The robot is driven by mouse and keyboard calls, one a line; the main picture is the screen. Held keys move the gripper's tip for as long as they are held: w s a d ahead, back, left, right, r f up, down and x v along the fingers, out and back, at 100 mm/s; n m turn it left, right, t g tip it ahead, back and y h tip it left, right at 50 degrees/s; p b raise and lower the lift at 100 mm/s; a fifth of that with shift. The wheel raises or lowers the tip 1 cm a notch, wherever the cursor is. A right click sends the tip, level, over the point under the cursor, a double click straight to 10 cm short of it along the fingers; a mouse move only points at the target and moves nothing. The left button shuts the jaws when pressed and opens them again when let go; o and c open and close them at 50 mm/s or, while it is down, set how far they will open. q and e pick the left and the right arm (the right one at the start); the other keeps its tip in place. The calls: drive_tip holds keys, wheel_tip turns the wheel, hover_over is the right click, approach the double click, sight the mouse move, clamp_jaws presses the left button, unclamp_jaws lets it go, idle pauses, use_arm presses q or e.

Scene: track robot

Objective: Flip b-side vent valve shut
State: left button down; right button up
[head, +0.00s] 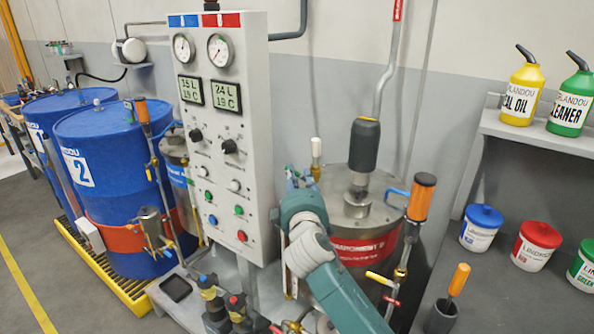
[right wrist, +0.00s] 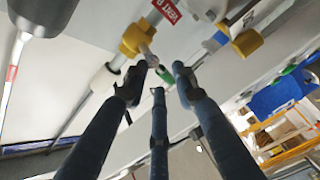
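The red tag with "VENT" lettering (right wrist: 166,9), partly cut off, is at the top of the right wrist view. Beside it is a yellow valve body (right wrist: 134,40) with a grey stem (right wrist: 149,58) pointing toward my fingers. My right gripper (right wrist: 160,82) has its three dark fingers spread apart, with the tips close to the stem and a small green-ended part. I cannot tell whether they touch. In the head view my teal right arm hides the gripper and most of this valve. My left gripper is not in view.
The grey control panel (head: 233,60) stands left of my right arm. The steel B-side tank (head: 345,186) with its black-topped mixer (head: 364,145) is right behind the arm. Blue drums (head: 118,133) are at left.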

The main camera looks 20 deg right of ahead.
sight(297, 173)
drive_tip(key=shift+x, duration=1.55)
clamp_jaws()
drive_tip(key=n+g+p, duration=0.1)
drive_tip(key=p, duration=0.6)
drive_tip(key=shift+n+g, duration=0.3)
drive_tip(key=shift+f+n+p, duration=0.3)
drive_tip(key=shift+f+p, duration=0.05)
drive_tip(key=shift+p, duration=0.3)
unclamp_jaws()
